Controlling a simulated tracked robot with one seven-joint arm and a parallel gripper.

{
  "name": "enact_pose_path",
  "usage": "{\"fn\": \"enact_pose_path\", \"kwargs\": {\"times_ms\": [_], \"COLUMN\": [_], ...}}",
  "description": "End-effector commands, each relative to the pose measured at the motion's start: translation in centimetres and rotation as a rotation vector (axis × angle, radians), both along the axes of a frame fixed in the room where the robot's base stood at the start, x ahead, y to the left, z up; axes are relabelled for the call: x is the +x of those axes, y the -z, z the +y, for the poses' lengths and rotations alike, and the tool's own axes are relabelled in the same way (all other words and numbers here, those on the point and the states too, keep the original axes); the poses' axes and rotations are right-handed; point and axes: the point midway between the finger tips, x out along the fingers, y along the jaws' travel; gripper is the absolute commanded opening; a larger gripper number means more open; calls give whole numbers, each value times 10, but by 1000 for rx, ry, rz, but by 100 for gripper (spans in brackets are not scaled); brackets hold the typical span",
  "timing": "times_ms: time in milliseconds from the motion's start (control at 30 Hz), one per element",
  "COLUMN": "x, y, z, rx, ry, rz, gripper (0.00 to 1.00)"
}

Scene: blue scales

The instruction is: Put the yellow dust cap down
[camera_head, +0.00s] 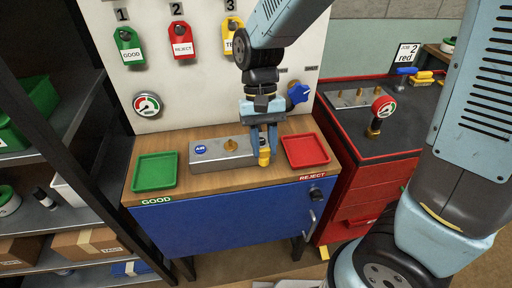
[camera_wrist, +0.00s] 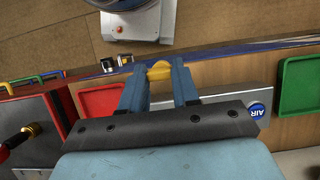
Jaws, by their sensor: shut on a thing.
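The yellow dust cap (camera_head: 264,157) is between the fingertips of my gripper (camera_head: 263,148). In the wrist view the yellow cap (camera_wrist: 159,70) shows between the two blue fingers of my gripper (camera_wrist: 159,78). My gripper is shut on it and points down over the wooden bench top (camera_head: 222,180), near the right end of the grey air block (camera_head: 212,152). I cannot tell whether the cap touches the wood.
A green tray (camera_head: 155,171) marked GOOD lies left of the block and a red tray (camera_head: 306,151) marked REJECT lies right. A white panel with hanging tags (camera_head: 183,46) and a gauge (camera_head: 147,105) stands behind. A red cart (camera_head: 360,180) with another gauge (camera_head: 383,107) is at right.

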Motion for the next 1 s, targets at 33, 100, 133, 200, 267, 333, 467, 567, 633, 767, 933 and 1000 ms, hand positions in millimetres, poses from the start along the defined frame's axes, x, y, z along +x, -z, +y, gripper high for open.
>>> {"fn": "enact_pose_path", "kwargs": {"times_ms": [33,100,133,200,267,333,467,567,633,767,933,1000], "x": [-6,-18,-23,-34,-42,-51,-65,-73,-77,-80,-71,-63], "y": [-8,-13,-15,-20,-24,-29,-35,-39,-41,-43,-41,-39], "z": [-4,-10,-13,-19,-23,-28,-35,-39,-41,-43,-33,-26], "rx": [3,2,1,1,1,2,1,1,0,0,0,0], "ry": [1,0,0,0,1,0,0,1,2,23,202,334], "rz": [-3,-3,-2,-2,-3,-3,-2,-1,0,1,0,0], "gripper": [0,0,0,0,0,0,0,0,0,0,0,0]}}
